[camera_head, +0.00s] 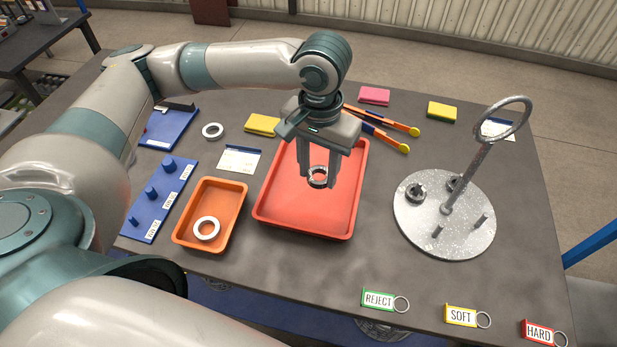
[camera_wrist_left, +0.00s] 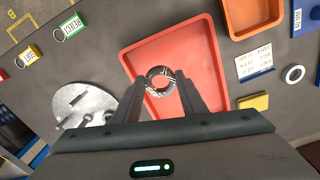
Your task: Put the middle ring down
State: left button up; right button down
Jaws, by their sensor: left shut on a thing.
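My left gripper (camera_head: 318,180) is shut on a dark metallic ring (camera_head: 318,177) over the red tray (camera_head: 268,214). In the left wrist view the ring (camera_wrist_left: 160,79) sits between the two fingertips (camera_wrist_left: 161,84), with the red tray (camera_wrist_left: 150,50) behind it. I cannot tell whether the ring touches the tray floor. A round grey plate (camera_head: 415,225) with a tall looped handle and short pegs stands at the right. My right gripper is not in view.
An orange tray (camera_head: 180,236) holds a pale ring (camera_head: 207,228); another pale ring (camera_head: 213,130) lies on the table. A blue board (camera_head: 143,208) with pegs is at the left. Tongs (camera_head: 375,133) lie behind the red tray. Tags, including REJECT (camera_head: 378,299), line the front edge.

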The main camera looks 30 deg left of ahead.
aim_at(320, 205)
pick_arm(q)
jog(key=shift+d, duration=0.1)
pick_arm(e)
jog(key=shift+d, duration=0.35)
pick_arm(q)
jog(key=w+d+f+m, duration=0.3)
jog(key=w+d+m, duration=0.1)
jog(key=w+d, duration=0.4)
jog(key=shift+d, duration=0.85)
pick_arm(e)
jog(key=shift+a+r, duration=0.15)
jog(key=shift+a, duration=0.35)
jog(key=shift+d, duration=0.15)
